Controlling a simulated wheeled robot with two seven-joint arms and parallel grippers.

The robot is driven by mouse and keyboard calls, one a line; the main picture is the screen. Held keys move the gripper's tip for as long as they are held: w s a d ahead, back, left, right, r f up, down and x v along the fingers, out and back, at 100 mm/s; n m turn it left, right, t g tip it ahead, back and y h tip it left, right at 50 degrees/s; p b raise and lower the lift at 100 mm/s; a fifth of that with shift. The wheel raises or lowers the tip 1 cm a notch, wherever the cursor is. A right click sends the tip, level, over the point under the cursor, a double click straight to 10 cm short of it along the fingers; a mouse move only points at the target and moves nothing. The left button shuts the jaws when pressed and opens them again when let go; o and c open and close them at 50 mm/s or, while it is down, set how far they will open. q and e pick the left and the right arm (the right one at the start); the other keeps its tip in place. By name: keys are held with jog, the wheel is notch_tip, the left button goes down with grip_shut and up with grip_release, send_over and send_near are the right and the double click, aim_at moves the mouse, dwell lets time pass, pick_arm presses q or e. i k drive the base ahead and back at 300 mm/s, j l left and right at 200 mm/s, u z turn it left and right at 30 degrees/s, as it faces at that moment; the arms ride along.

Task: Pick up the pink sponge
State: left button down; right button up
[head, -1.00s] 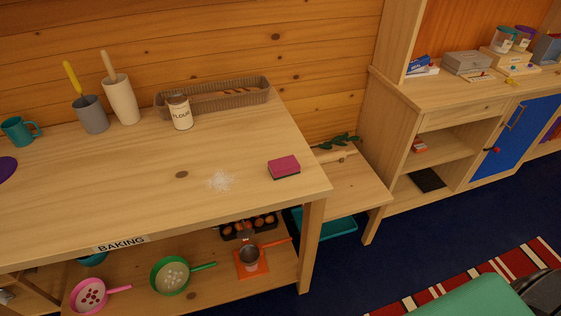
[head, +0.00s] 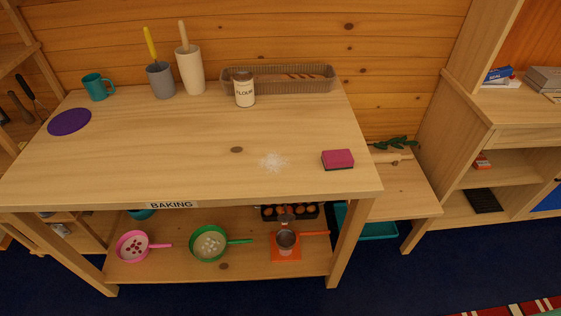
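The pink sponge (head: 338,159) lies flat on the right part of the wooden baking table (head: 190,140), near its right edge. It is a small block, pink on top with a dark layer below. White spilled powder (head: 273,161) lies on the tabletop to the left of the sponge. Neither of my grippers shows in the head view now.
A flour jar (head: 244,90), a long basket (head: 290,80), a grey pot (head: 160,82), a cream pot (head: 190,70) and a teal mug (head: 96,87) stand along the table's back. A lower side table (head: 400,190) adjoins at right. The table's front middle is clear.

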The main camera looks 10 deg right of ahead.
aim_at(339, 159)
jog(key=u, duration=0.55)
jog(key=l+u, duration=0.65)
jog(key=l, duration=0.15)
jog(key=k+l+u, duration=0.15)
jog(key=l+u, duration=0.15)
jog(key=k+l+u, duration=0.1)
jog(key=l+u, duration=0.2)
jog(key=k+l+u, duration=0.3)
jog(key=l, duration=0.15)
jog(key=i, duration=0.1)
